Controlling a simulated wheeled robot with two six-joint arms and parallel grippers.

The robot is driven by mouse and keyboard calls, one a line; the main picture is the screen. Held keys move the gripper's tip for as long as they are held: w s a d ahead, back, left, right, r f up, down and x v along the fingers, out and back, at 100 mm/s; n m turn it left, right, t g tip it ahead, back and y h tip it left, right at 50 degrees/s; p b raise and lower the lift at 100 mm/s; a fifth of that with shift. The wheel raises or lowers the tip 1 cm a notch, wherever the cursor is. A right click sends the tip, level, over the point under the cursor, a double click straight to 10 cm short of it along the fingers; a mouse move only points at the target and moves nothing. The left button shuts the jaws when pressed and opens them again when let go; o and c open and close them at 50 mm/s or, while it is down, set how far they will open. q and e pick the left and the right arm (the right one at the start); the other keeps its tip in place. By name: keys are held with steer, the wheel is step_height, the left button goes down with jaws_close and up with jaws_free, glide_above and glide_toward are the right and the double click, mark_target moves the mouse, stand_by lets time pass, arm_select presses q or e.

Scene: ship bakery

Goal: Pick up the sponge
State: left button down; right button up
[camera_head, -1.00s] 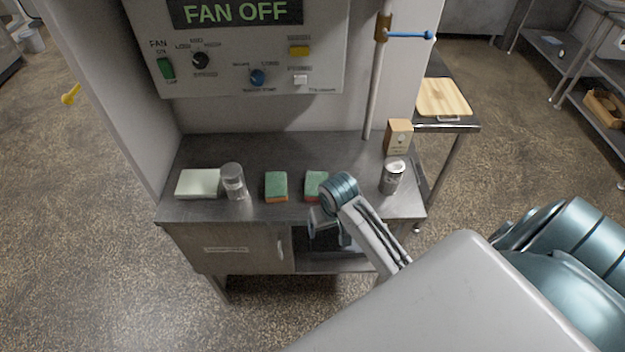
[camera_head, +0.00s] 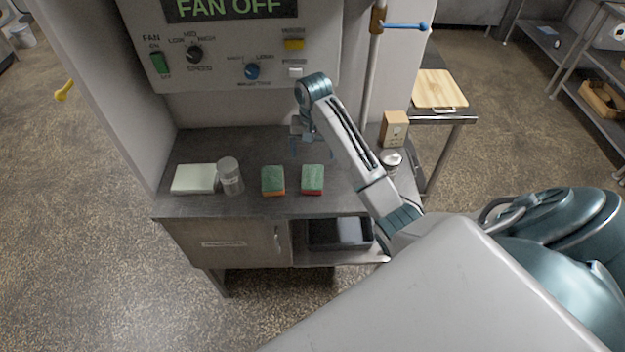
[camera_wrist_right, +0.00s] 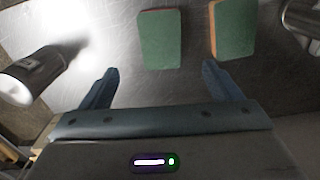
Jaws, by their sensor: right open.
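Two green-topped sponges lie on the metal counter (camera_head: 205,208). The left one (camera_head: 273,179) has an orange lower layer and the right one (camera_head: 312,178) a red lower layer. My right gripper (camera_head: 312,152) is open and empty, raised above the counter behind the right sponge, fingers pointing down. In the right wrist view, the red-layered sponge (camera_wrist_right: 160,40) lies ahead between the open fingers (camera_wrist_right: 160,83), apart from them. The orange-layered sponge (camera_wrist_right: 235,28) is to its right, beyond the right finger. My left gripper is not in view.
A clear jar (camera_head: 230,177) and a pale block (camera_head: 194,179) stand left of the sponges. A can (camera_head: 391,160), partly hidden by my right arm, and a cardboard box (camera_head: 394,129) stand right. A control panel (camera_head: 225,60) overhangs the counter's back.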

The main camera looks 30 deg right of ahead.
steer(key=b, duration=0.2)
glide_above(313, 176)
step_height(313, 176, down, 4)
steer(key=shift+f, duration=0.6)
steer(key=shift+f+p, duration=0.25)
steer(key=shift+p, duration=0.05)
step_height(313, 176, down, 4)
steer(key=shift+a+p, duration=0.1)
steer(key=shift+p, duration=1.1)
steer(key=shift+f, duration=0.35)
steer(key=c, duration=1.1)
